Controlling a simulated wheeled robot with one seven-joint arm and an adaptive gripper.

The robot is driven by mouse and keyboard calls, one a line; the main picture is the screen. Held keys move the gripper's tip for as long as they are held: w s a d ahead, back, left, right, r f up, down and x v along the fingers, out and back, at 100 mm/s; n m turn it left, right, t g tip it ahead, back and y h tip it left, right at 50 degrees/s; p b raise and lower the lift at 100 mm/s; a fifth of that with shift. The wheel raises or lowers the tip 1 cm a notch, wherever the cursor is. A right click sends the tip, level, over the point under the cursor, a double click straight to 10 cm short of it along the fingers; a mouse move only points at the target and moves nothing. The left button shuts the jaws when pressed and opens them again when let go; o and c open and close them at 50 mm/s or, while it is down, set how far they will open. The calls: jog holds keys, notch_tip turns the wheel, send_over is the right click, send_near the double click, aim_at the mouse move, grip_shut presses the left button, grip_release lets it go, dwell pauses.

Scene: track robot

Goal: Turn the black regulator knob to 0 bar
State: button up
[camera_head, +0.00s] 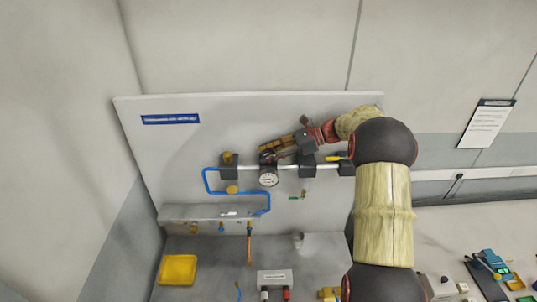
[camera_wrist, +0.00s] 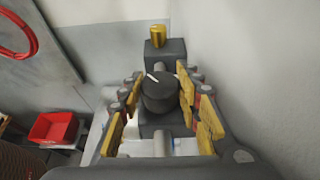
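The black regulator knob (camera_wrist: 159,94) shows in the middle of the wrist view, with a white pointer line on its top toward the upper left. My gripper (camera_wrist: 160,88) has its yellow-padded fingers on either side of the knob. The fingers stand apart, with the right one very close to the knob; contact is unclear. In the head view my gripper (camera_head: 266,152) reaches in from the right, just above the round white pressure gauge (camera_head: 268,180). It largely hides the knob there. The gauge reading is too small to make out.
A brass knob (camera_wrist: 157,35) tops the neighbouring block on the same pipe. A blue hose (camera_head: 237,193) loops below left on the panel (camera_head: 160,140). A yellow tray (camera_head: 177,270) sits on the bench at lower left. A red bin (camera_wrist: 54,128) shows in the wrist view.

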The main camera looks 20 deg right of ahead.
jog(key=o, duration=0.4)
jog(key=shift+v, duration=3.7)
